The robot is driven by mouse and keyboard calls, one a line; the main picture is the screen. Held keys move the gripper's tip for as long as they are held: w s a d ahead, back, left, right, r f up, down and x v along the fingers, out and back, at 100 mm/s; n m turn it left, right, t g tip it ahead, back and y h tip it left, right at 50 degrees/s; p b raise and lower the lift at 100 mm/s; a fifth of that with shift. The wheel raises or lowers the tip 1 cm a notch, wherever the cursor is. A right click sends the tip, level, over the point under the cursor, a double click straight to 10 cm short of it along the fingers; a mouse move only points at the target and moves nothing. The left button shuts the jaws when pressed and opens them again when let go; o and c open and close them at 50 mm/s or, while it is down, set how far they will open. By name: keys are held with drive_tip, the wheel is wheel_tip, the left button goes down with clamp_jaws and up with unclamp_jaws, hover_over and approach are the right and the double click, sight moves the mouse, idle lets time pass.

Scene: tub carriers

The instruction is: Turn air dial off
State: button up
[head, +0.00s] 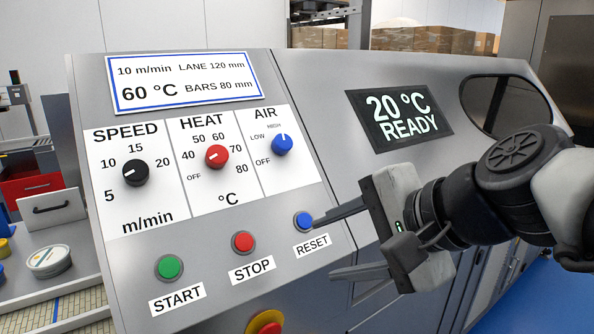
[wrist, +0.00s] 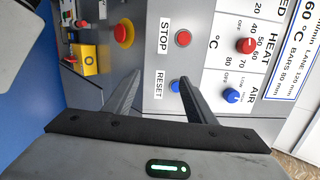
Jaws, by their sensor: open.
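The blue AIR dial (head: 282,144) is on the sloped grey panel, right of the red HEAT dial (head: 217,156). Its pale pointer mark faces up, near HIGH; OFF is printed at its lower left. The AIR dial also shows in the wrist view (wrist: 231,95), right of the fingers. My gripper (head: 326,248) is open and empty, below and right of the AIR dial. In the head view its upper fingertip appears close to the blue RESET button (head: 303,221); I cannot tell whether they touch. In the wrist view (wrist: 158,79) the RESET button (wrist: 175,86) shows between the fingers.
The black SPEED dial (head: 135,172) is at the panel's left. Red STOP (head: 243,242) and green START (head: 169,267) buttons lie below the dials. A red-and-yellow emergency button (wrist: 123,34) stands out lower down. A display (head: 398,119) reads 20 °C READY.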

drive_tip(key=w+r+m+t+y+b, duration=0.25)
drive_tip(key=w+m+b, duration=0.25)
drive_tip(key=m, duration=0.3)
drive_tip(key=m+t+y+b, duration=0.2)
drive_tip(key=m+t+b, duration=0.2)
drive_tip(key=m, duration=0.4)
approach(284, 141)
drive_tip(key=b+x, duration=0.2)
drive_tip(key=x, duration=0.6)
drive_tip(key=shift+w+a, duration=0.1)
drive_tip(key=shift+w, duration=0.1)
drive_tip(key=c, duration=1)
drive_tip(key=shift+c, duration=0.2)
